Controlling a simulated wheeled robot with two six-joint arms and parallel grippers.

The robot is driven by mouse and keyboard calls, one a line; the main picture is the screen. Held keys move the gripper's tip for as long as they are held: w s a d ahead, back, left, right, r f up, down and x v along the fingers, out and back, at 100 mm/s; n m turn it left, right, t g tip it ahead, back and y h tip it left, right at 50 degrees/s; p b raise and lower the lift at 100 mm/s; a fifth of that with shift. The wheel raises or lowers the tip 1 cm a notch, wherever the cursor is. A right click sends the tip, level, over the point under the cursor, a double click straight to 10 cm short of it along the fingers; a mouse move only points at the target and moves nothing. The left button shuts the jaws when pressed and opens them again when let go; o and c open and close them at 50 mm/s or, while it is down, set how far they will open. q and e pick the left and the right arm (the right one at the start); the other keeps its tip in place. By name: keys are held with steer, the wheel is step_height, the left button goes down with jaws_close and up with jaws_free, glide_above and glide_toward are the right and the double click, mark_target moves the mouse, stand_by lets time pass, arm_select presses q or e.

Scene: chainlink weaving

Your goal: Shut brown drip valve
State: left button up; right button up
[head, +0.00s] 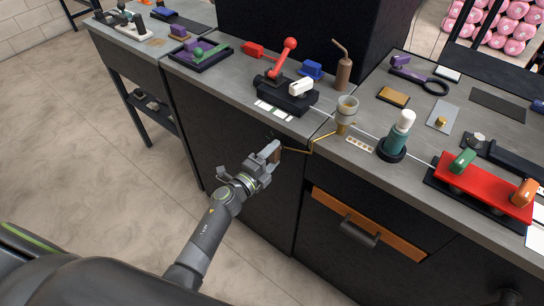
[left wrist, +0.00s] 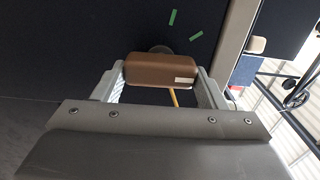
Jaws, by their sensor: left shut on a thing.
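The brown drip valve (left wrist: 162,69) shows in the left wrist view as a rounded brown block with a small pale label. My left gripper (left wrist: 162,85) has one finger on each side of it and is shut on it. In the head view my left gripper (head: 271,151) is at the dark cabinet front, just below the counter edge. A thin brass pipe (head: 298,151) runs from there to the right, up to a cup-shaped funnel (head: 346,108) at the counter edge. The valve is mostly hidden by my fingers in the head view. My right gripper is not in view.
A black base with a red lever (head: 284,58), a teal bottle (head: 398,132) and a red block rack (head: 484,187) stand on the counter. An orange-trimmed drawer (head: 366,222) is right of my left gripper. The floor at left is clear.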

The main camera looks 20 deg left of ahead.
arm_select(q)
steer(key=shift+f, duration=0.1)
stand_by(0.3)
steer(key=o, duration=1)
steer(key=b+v, duration=0.1)
steer(key=v, duration=1.6)
steer(key=shift+s, duration=0.2)
steer(key=shift+a, duration=0.1)
